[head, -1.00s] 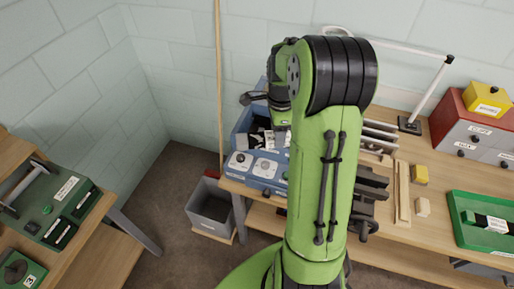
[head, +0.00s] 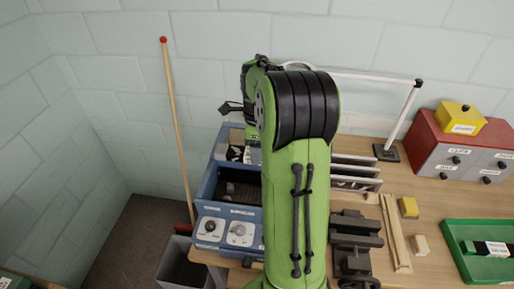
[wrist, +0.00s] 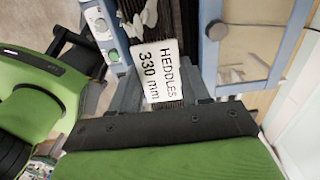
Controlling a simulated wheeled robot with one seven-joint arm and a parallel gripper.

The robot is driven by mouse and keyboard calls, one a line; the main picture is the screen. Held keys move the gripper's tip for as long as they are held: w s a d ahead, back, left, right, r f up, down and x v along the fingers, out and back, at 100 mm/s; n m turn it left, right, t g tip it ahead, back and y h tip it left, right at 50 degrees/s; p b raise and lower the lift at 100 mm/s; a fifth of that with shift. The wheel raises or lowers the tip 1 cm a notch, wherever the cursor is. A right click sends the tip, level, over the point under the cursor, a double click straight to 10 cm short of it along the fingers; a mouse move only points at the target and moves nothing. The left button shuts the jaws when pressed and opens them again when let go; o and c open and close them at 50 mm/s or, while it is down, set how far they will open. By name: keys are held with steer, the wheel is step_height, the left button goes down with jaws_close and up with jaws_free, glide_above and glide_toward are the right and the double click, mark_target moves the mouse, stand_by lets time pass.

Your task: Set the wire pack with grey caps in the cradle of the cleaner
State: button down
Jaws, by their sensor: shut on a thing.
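My gripper (wrist: 164,98) is shut on a wire pack (wrist: 162,70) of dark strands with a white label reading "HEDDLES 330 mm". Its cap colour does not show clearly. In the head view my arm hides the gripper and the held pack. The blue cleaner (head: 223,212) stands on the left end of the bench, with two dials on its front and a dark open well behind them. The cleaner's panel with knobs shows in the wrist view (wrist: 105,25). I cannot tell whether the pack touches the cradle.
White scraps (wrist: 145,18) lie close to the pack. A dark vise (head: 356,240) and a slotted rack (head: 356,172) stand right of my arm. A green tray (head: 460,262) holds another labelled pack. A red cabinet (head: 433,150) and a bin (head: 178,268) flank the bench area.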

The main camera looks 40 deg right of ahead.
steer(key=shift+w+f+b, duration=0.1)
steer(key=shift+f+b, duration=7.35)
steer(key=shift+f, duration=1.5)
steer(key=shift+f+b, duration=0.4)
steer(key=shift+f, duration=0.1)
steer(key=shift+c, duration=2.3)
jaws_free()
step_height(320, 180, up, 16)
steer(key=p, duration=0.4)
steer(key=shift+f, duration=0.1)
